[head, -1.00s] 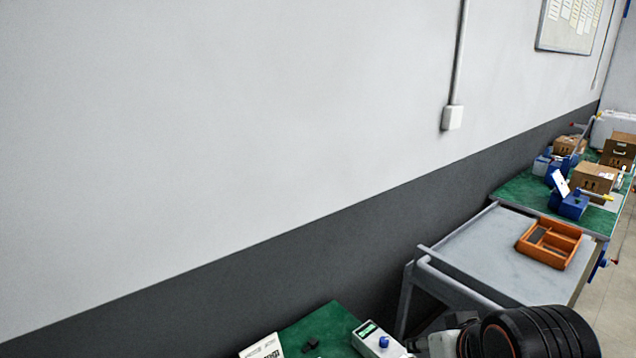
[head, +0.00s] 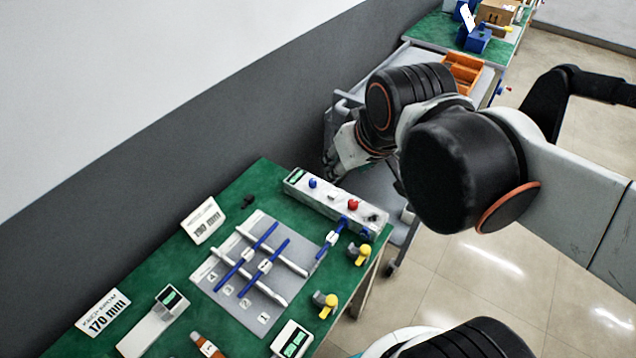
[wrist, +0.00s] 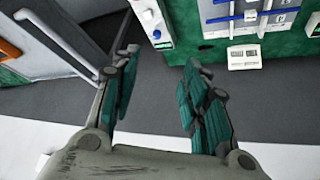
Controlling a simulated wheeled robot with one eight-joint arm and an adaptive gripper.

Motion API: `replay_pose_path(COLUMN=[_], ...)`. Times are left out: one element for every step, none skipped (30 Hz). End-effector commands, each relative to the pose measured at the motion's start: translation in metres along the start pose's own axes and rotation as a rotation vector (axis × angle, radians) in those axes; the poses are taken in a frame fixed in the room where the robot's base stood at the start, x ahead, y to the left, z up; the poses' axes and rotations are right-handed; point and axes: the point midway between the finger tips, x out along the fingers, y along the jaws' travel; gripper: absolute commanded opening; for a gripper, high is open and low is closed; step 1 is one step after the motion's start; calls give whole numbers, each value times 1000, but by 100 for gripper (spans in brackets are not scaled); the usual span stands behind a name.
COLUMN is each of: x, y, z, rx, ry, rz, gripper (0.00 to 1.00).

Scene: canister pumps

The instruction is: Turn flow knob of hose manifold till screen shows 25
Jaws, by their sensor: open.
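The hose manifold looks to be the long pale box (head: 334,203) along the far right edge of the green table in the head view. A small dark screen (head: 295,175) with green digits, too small to read, is at its left end. A blue knob (head: 312,183) is near the screen and a red knob (head: 353,204) is further right; which one is for flow I cannot tell. In the wrist view the box's end (wrist: 152,22) shows at the top with the blue knob (wrist: 157,34). My gripper (wrist: 160,75) is open and empty, apart from the box, beyond it in the head view.
A grey board (head: 222,297) with blue and white bars lies on the green table, with yellow-handled valves (head: 325,305) at its right. A grey cart (head: 345,105) with an orange tray (head: 462,73) stands behind my arm.

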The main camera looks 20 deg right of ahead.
Motion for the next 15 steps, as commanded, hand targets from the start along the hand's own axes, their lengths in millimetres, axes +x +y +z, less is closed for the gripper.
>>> replay_pose_path(x=[3,6,10,12,16,20,24,28,34,38,43,49,54,60,67], y=[1,1,2,2,3,3,4,4,5,5,5,6,6,7,7], z=[-12,-17,-23,-28,-33,-39,-44,-48,-54,-58,-62,-68,-72,-76,-81], rx=[-19,-34,-51,-66,-79,-97,-110,-125,-142,-156,-169,-188,-201,-215,-232], ry=[-24,-38,-59,-73,-88,-108,-123,-137,-157,-172,-186,-206,-220,-235,-253], rz=[-2,-4,-7,-9,-12,-16,-19,-22,-26,-30,-34,-40,-44,-49,-55], gripper=[41,41,41,41,41,41,41,41,41,41,41,41,41,41,41])
